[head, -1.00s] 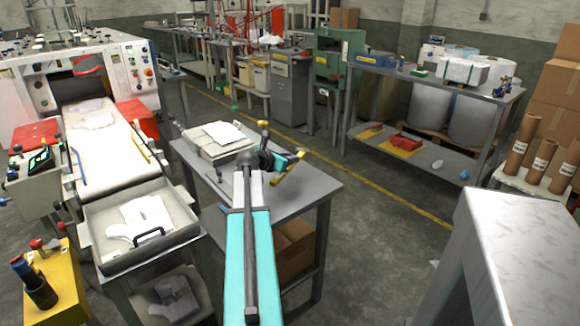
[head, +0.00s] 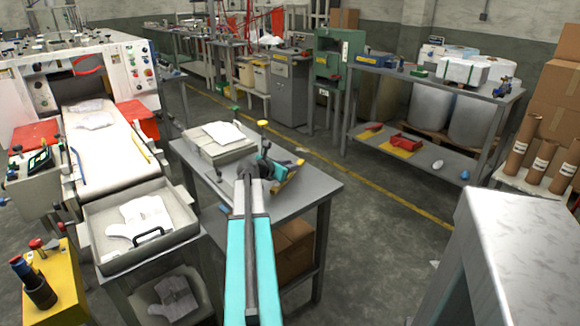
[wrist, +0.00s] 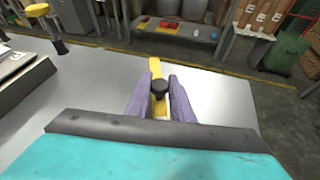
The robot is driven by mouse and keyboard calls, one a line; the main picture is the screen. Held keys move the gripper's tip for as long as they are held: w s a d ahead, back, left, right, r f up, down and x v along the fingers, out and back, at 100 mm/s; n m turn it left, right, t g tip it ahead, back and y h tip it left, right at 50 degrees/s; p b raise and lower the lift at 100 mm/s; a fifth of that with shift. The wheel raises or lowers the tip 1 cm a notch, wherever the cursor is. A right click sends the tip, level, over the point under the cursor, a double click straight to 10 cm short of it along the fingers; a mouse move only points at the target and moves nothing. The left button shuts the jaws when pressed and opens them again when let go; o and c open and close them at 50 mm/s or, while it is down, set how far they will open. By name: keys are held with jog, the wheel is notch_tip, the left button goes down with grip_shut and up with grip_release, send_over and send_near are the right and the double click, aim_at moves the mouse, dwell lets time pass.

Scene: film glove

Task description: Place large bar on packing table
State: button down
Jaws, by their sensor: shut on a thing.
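My gripper (wrist: 160,96) has two purple fingers shut on a yellow bar (wrist: 155,68) with a black knob in the wrist view. The bar points away from me over the grey packing table (wrist: 215,95). In the head view my gripper (head: 279,172) is over the right part of the packing table (head: 310,185), with the yellow bar (head: 287,183) showing at its right side. My arm partly hides the bar. I cannot tell whether the bar touches the tabletop.
A grey block with white sheets (head: 222,133) occupies the table's back left. A yellow-topped post (head: 262,123) stands at its back edge. A tray with a white glove (head: 140,215) is to the left. The table's right end is bare.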

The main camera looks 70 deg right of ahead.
jog(key=c, duration=1.5)
grip_release()
jog(key=shift+c, duration=0.2)
jog(key=shift+v, duration=6.05)
jog(key=shift+s, duration=0.15)
